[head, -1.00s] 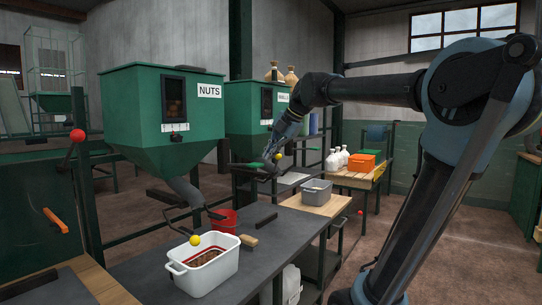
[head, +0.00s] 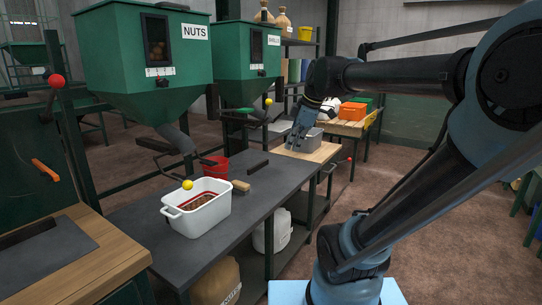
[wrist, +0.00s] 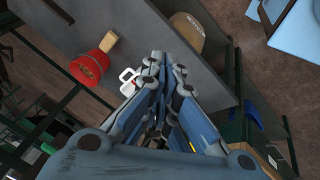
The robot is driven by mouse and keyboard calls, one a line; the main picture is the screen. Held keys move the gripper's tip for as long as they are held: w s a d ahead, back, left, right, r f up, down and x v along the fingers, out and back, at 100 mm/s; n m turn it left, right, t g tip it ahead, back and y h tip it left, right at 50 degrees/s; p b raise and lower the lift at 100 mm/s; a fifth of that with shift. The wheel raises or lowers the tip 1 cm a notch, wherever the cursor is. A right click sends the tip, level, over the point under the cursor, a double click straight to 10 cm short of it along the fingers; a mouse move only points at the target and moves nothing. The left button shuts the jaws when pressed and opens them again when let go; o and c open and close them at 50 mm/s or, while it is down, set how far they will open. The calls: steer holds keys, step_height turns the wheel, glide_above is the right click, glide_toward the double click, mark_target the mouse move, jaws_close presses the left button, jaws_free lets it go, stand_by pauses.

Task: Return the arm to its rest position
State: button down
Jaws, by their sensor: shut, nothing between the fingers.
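My gripper (head: 293,146) hangs from my bent arm on the right side of the head view. It points down in front of the grey bin on the wooden-topped table. Its fingers are together and hold nothing. In the wrist view my gripper (wrist: 167,62) also shows closed fingers, with the dark worktop and floor below. My arm crosses the right half of the head view, its base low at the right.
A dark workbench (head: 240,222) carries a white tub (head: 208,218) with brown contents and a brush (head: 240,185). Green hoppers, one marked NUTS (head: 150,60), stand behind. A red bucket (head: 214,167) shows behind the tub; it is also in the wrist view (wrist: 91,67).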

steer(key=s+d+f+m+h, duration=0.1)
steer(key=s+d+f+m, duration=0.2)
steer(key=s+f+m, duration=0.2)
steer(key=s+d+f+m+h, duration=0.1)
steer(key=s+d+f+m, duration=0.3)
steer(key=f, duration=0.5)
steer(key=s+d+f+m+g+h, duration=0.1)
steer(key=s+d+f+m, duration=0.3)
steer(key=s+f+m, duration=0.2)
steer(key=shift+s+d+f+m, duration=0.25)
steer(key=shift+f+m, duration=0.4)
steer(key=shift+m, duration=0.45)
steer(key=shift+w+f, duration=0.2)
steer(key=shift+w, duration=0.25)
